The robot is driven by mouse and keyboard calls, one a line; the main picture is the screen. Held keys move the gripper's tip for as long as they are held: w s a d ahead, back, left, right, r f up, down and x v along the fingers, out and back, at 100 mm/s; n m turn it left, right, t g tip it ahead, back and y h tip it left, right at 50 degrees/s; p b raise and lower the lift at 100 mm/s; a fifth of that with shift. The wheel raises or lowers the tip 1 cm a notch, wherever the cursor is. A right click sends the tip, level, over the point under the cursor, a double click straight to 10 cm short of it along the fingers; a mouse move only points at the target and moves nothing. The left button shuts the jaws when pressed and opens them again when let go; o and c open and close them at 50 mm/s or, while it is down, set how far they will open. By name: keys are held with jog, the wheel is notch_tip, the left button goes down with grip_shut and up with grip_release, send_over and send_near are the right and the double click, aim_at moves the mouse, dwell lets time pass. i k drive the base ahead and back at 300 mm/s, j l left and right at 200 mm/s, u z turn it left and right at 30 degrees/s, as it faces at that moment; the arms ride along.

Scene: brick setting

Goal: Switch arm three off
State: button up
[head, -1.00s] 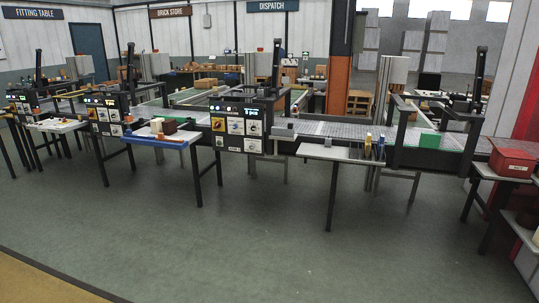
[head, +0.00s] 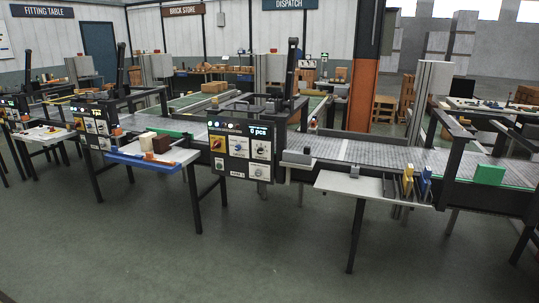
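Several black control panels stand along the conveyor line. I cannot tell from the labels which one is arm three. My gripper is not in view.
A blue-edged table (head: 150,162) with blocks stands left of the nearest panel. A grey side table (head: 345,186) with yellow and blue pieces (head: 415,183) stands to its right. A green block (head: 490,174) sits on the conveyor. The floor (head: 270,245) in front is clear.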

aim_at(217, 144)
jog(key=i+l+u, duration=0.1)
jog(key=i+u, duration=0.2)
jog(key=i+l+u, duration=0.3)
jog(key=i, duration=0.2)
jog(key=i+l+u, duration=0.2)
jog(key=i+u, duration=0.15)
jog(key=i+j+z, duration=0.2)
jog(key=i+j, duration=0.25)
jog(key=i, duration=0.15)
jog(key=i+j+z, duration=0.25)
jog(key=i+j, duration=0.3)
jog(key=i+j+z, duration=0.2)
jog(key=i+j, duration=0.4)
jog(key=i+j+z, duration=0.25)
jog(key=i+j, duration=0.2)
jog(key=j, duration=0.3)
